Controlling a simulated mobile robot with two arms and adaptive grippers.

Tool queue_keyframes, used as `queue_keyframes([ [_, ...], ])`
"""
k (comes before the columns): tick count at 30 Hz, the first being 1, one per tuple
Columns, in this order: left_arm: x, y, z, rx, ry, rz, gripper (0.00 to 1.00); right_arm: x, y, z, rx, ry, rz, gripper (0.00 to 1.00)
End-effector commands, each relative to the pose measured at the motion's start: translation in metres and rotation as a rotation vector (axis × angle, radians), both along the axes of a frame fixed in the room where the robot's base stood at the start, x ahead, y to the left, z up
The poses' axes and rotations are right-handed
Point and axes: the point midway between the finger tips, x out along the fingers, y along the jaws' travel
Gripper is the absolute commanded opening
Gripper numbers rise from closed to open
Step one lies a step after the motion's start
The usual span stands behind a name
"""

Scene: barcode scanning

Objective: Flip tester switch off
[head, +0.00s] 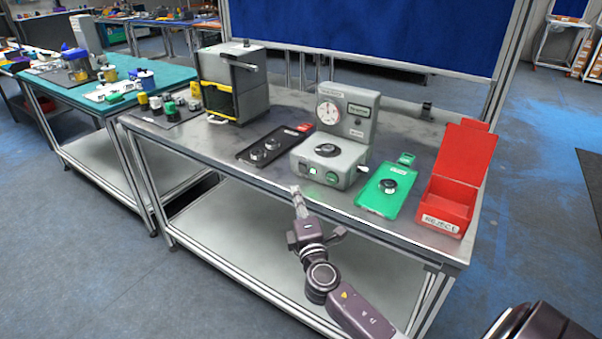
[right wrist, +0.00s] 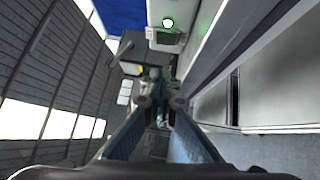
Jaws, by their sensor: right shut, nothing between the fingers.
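The tester (head: 347,170) is a grey box on the metal table, with a round dial and a small display on its raised back. Its low front face carries a small white-and-dark switch (head: 312,170) and a green button (head: 331,177). A dark round part sits on its top plate. My right gripper (head: 296,190) is shut and empty, in front of the table's front edge, just left of and below the switch, apart from the tester. The switch's position is too small to tell. My left gripper is out of view.
A green tray (head: 371,201) with one part lies right. A red reject bin (head: 448,200) stands at the right end. A grey-and-yellow machine (head: 235,90) stands at the back left.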

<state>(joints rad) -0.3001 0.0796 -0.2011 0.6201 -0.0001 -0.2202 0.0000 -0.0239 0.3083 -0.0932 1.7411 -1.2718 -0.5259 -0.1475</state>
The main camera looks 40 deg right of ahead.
Motion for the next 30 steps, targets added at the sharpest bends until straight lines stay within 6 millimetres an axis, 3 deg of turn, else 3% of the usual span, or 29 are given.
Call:
queue_keyframes([
  [7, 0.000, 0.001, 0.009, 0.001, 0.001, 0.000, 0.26, 0.045, -0.019, 0.007, -0.002, 0.000, 0.000, 0.00],
  [15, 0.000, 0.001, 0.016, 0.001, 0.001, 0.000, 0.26, 0.054, -0.050, 0.010, -0.003, 0.001, 0.000, 0.00],
  [30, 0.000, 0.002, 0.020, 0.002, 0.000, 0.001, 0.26, 0.056, -0.054, 0.012, 0.007, 0.005, 0.000, 0.00],
])
